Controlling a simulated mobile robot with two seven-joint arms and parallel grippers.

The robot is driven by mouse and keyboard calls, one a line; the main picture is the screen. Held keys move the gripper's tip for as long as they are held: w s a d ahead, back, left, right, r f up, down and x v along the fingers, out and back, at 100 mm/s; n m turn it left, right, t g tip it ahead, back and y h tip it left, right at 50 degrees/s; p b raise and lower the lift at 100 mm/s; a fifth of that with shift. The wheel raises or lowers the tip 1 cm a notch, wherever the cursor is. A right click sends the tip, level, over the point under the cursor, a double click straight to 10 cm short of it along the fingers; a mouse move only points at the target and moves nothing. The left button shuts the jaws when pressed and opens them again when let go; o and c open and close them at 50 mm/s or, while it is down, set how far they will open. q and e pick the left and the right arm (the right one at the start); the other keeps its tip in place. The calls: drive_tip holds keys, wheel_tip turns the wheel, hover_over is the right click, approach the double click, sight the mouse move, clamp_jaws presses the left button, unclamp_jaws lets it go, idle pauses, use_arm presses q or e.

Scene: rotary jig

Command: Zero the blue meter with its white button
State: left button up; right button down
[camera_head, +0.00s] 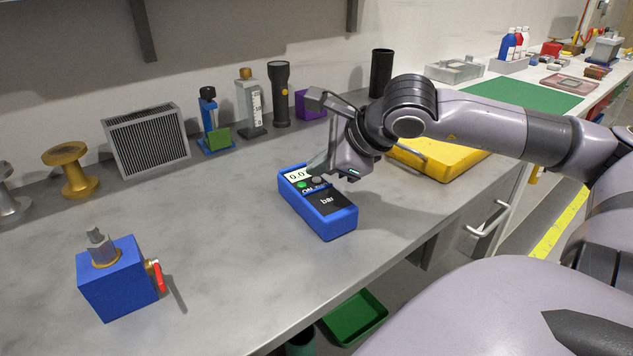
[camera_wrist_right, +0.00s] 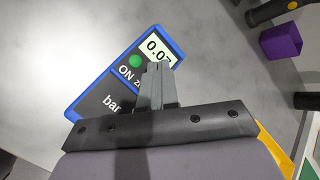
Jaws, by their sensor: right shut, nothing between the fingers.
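The blue meter (camera_head: 345,222) lies face up on the grey bench, with "bar" and "ON" printed on its black face. It also shows in the wrist view (camera_wrist_right: 92,98). Its display (camera_head: 296,175) starts "0.0"; in the wrist view the last digit is partly covered and looks like 7. A green button (camera_head: 302,184) sits below the display. My right gripper (camera_head: 316,172) is shut and empty, its fingertips over the face beside the green button. In the wrist view the fingers (camera_wrist_right: 158,70) hide the white button's place; I cannot tell whether they touch. My left gripper is out of view.
A blue valve block (camera_head: 115,285) with a red handle stands at the front left. A yellow case (camera_head: 440,158) lies right of the meter.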

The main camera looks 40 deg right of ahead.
drive_tip(key=shift+f+b, duration=0.25)
drive_tip(key=shift+b, duration=0.1)
idle(0.7)
drive_tip(key=shift+r, duration=0.7)
drive_tip(key=shift+r+p, duration=1.6)
drive_tip(key=shift+r, duration=1.4)
drive_tip(key=shift+r, duration=0.1)
